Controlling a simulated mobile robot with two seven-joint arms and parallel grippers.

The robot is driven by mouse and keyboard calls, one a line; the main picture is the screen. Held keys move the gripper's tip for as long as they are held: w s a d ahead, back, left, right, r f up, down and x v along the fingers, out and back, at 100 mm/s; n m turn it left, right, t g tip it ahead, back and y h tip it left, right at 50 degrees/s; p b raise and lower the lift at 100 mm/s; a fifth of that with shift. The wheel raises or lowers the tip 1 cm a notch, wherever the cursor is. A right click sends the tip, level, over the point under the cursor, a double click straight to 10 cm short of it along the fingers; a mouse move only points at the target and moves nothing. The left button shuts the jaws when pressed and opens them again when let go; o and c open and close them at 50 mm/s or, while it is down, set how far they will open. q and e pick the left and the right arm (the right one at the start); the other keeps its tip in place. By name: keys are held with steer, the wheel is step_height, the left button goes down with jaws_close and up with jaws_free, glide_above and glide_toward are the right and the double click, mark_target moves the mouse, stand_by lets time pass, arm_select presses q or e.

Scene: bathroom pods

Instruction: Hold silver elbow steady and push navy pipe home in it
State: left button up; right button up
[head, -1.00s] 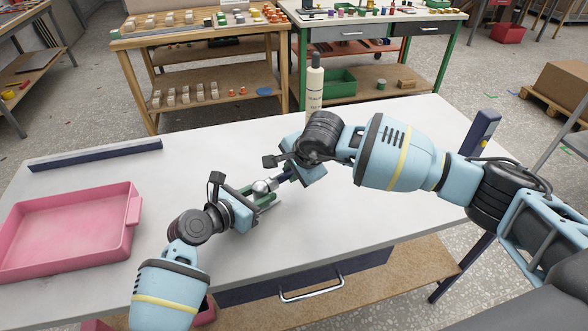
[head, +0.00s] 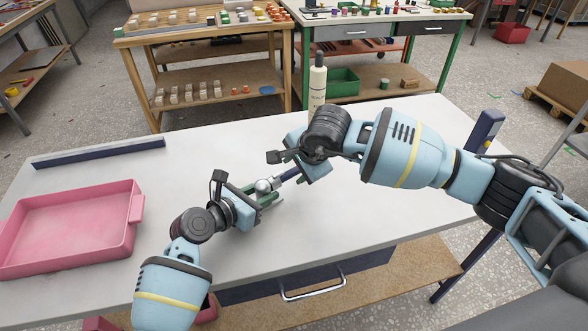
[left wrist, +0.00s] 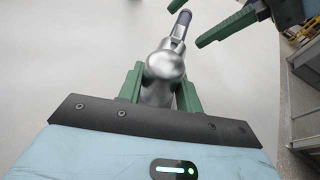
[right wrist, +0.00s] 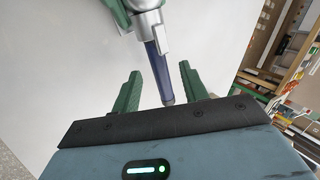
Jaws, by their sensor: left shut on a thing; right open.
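The silver elbow (head: 264,186) is held above the white table by my left gripper (head: 262,197), which is shut on it. In the left wrist view the elbow (left wrist: 165,65) sits between the green fingers (left wrist: 160,88). The navy pipe (head: 290,174) stands in the elbow's far socket; it also shows in the left wrist view (left wrist: 184,17) and the right wrist view (right wrist: 156,66). My right gripper (right wrist: 157,82) is open, its fingers apart on either side of the pipe's free end, with gaps on both sides. How deep the pipe sits is hidden.
A pink tray (head: 132,235) lies at the table's left. A cream bottle (head: 317,88) with a dark cap stands at the back edge, close behind my right gripper. A dark bar (head: 98,154) lies at the back left.

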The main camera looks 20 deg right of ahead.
steer(key=v, duration=1)
steer(key=shift+s, duration=0.15)
steer(key=shift+r, duration=0.1)
stand_by(0.3)
arm_select(q)
steer(key=o, duration=0.9)
steer(key=v, duration=1.2)
steer(key=shift+r, duration=0.15)
steer(key=shift+s, duration=0.1)
